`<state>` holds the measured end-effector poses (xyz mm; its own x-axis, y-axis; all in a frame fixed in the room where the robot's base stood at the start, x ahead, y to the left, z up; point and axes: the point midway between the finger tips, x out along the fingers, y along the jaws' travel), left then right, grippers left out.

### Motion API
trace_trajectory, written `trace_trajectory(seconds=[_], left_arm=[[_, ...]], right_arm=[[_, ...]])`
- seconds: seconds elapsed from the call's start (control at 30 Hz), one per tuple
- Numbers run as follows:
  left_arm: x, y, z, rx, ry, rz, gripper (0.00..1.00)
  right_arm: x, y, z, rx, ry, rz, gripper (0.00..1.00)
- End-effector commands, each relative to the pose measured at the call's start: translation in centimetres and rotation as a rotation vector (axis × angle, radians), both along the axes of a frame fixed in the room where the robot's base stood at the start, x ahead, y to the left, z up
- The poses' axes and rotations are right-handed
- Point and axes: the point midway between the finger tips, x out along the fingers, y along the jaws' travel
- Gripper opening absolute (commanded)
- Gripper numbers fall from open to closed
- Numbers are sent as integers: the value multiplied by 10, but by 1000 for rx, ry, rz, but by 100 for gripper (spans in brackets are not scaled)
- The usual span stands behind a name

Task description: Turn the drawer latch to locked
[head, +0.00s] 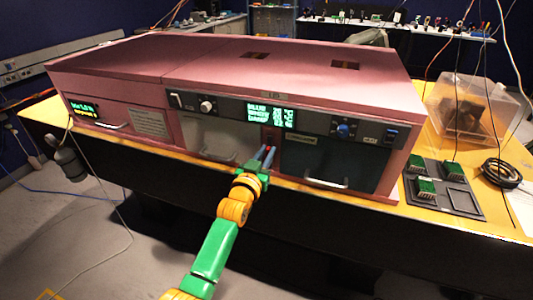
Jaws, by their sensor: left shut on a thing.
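The pink equipment box (130,65) stands on the yellow-topped bench. Its front has a grey-white drawer front (205,135) left of centre and a dark front (325,160) with a bar handle right of centre. A narrow reddish strip (270,133) lies between them. My left gripper (267,152) reaches this strip from below, its fingers shut at the drawer latch. The latch is small and mostly hidden by the fingers, so its angle cannot be told. My right gripper is not in view.
A control panel with a lit display (270,115), a white knob (207,106) and a blue knob (343,130) runs above the fronts. A clear bin (475,105), a dark tray (455,200) with green boards and a black cable coil (500,172) are at right.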

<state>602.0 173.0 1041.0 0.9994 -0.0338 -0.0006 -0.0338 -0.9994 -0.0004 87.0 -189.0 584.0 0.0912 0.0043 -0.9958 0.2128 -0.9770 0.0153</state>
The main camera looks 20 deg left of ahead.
Motion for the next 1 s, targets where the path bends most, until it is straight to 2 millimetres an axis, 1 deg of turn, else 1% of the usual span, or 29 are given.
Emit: trace_trajectory(seconds=[0.17,0.37,0.57,1.0], left_arm=[[0,0,0,-15,1,0,0],[0,2,0,-98,4,0,0],[0,5,-1,-258,11,0,0],[0,13,-6,-677,24,1,0]], right_arm=[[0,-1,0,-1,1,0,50],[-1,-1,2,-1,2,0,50],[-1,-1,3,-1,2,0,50],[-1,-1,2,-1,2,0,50]])
